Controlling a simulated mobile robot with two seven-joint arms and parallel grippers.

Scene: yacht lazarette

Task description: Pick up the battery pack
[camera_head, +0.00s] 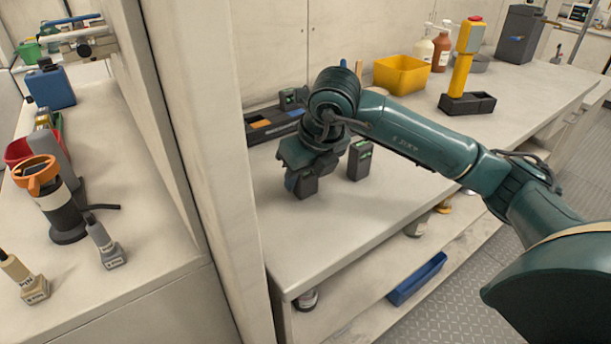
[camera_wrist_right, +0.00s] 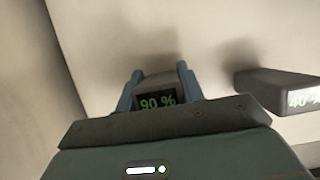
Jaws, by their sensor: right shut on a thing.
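My right gripper (camera_head: 302,176) points down over the bench and is shut on a dark battery pack (camera_head: 303,186). In the right wrist view this pack (camera_wrist_right: 157,88) sits between the two blue-grey fingers of my right gripper (camera_wrist_right: 158,84), its display reading "90 %". Whether its underside touches the bench is unclear. A second dark battery pack (camera_head: 359,162) stands upright on the bench to the right, apart from the gripper. In the right wrist view this second pack (camera_wrist_right: 286,92) shows a reading that looks like "40 %". My left gripper is not in view.
A dark slotted tray (camera_head: 255,139) lies behind the gripper, near the wall. A yellow bin (camera_head: 401,75), bottles and a yellow tool in a dark base (camera_head: 466,103) stand farther back. A tall pale panel (camera_head: 205,150) rises left of the bench. The front bench top is clear.

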